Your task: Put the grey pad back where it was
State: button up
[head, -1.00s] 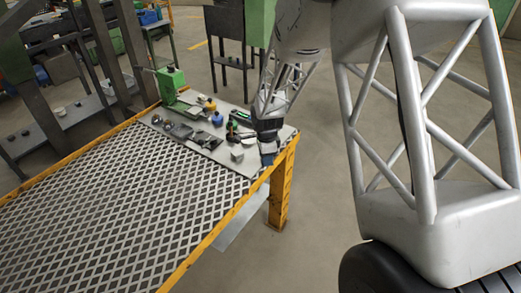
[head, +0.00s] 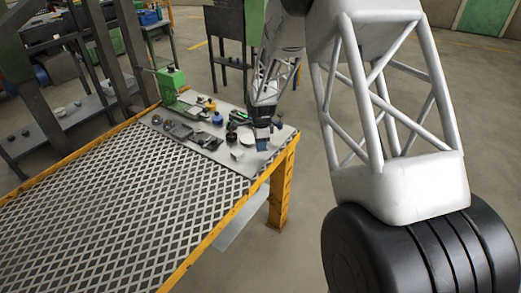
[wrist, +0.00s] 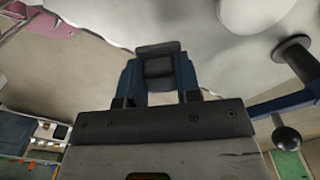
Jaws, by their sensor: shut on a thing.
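My gripper (head: 262,143) is over the right end of the grey plate on the table, near the table's corner. In the wrist view its two blue fingers (wrist: 159,80) are shut on a small dark grey block, which I take to be the grey pad (wrist: 158,66). The pad sits between the fingertips and sticks out a little past them. In the head view the pad is too small to make out at the fingertips. Its exact height above the plate cannot be told.
A pale round thing shows in the wrist view (wrist: 252,12). The mesh tabletop (head: 130,205) is clear.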

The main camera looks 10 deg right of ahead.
jog(key=shift+f, duration=1.75)
jog(key=shift+f, duration=0.15)
jog(key=o, duration=0.9)
notch_tip(320, 180, up, 12)
jog(key=shift+f, duration=0.1)
jog(key=shift+r, duration=0.25)
